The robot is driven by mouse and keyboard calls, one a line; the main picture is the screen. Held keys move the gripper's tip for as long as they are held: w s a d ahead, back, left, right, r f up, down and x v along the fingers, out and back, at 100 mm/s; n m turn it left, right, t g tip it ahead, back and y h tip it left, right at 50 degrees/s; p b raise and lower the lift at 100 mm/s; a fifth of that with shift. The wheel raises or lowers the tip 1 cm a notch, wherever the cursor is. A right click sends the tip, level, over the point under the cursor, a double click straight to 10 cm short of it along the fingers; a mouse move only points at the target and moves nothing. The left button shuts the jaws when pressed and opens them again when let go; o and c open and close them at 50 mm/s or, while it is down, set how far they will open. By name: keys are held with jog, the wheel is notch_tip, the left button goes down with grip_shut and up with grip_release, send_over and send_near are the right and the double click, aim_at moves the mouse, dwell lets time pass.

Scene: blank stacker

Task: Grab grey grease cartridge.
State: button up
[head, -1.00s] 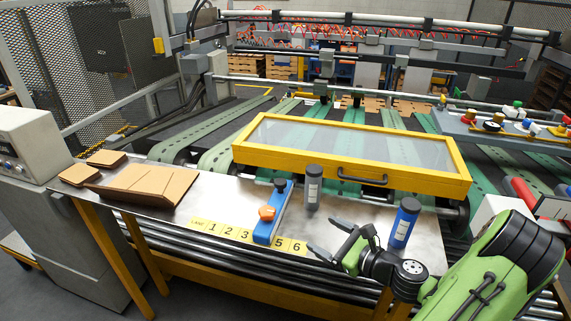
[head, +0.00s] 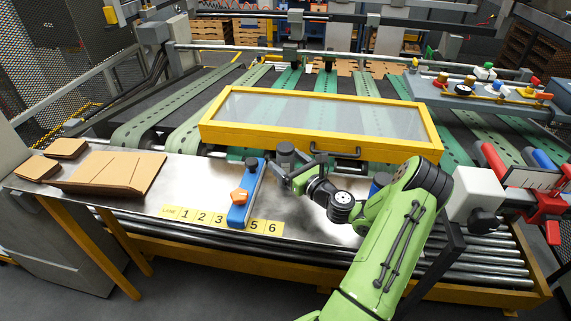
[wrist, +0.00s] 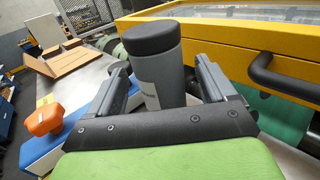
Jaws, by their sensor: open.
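The grey grease cartridge (wrist: 158,72) stands upright on the metal table, with a dark cap and a pale label, between the two open fingers of my gripper (wrist: 165,88) in the wrist view. In the head view its dark cap (head: 285,149) shows just behind my gripper (head: 284,176), whose fingers hide most of its body. I cannot tell whether either finger touches it. The blue cartridge (head: 379,184) stands to the right, mostly hidden behind my arm.
A blue bar with an orange knob (head: 240,196) lies just left of the cartridge. Behind it is a yellow-framed clear cover (head: 215,133) with a black handle (wrist: 285,78). Brown cardboard pieces (head: 110,173) lie on the left of the table (head: 185,178).

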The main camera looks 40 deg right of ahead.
jog(key=w, duration=0.3)
jog(key=shift+w+d, duration=0.15)
jog(key=shift+c, duration=0.5)
jog(key=c, duration=1)
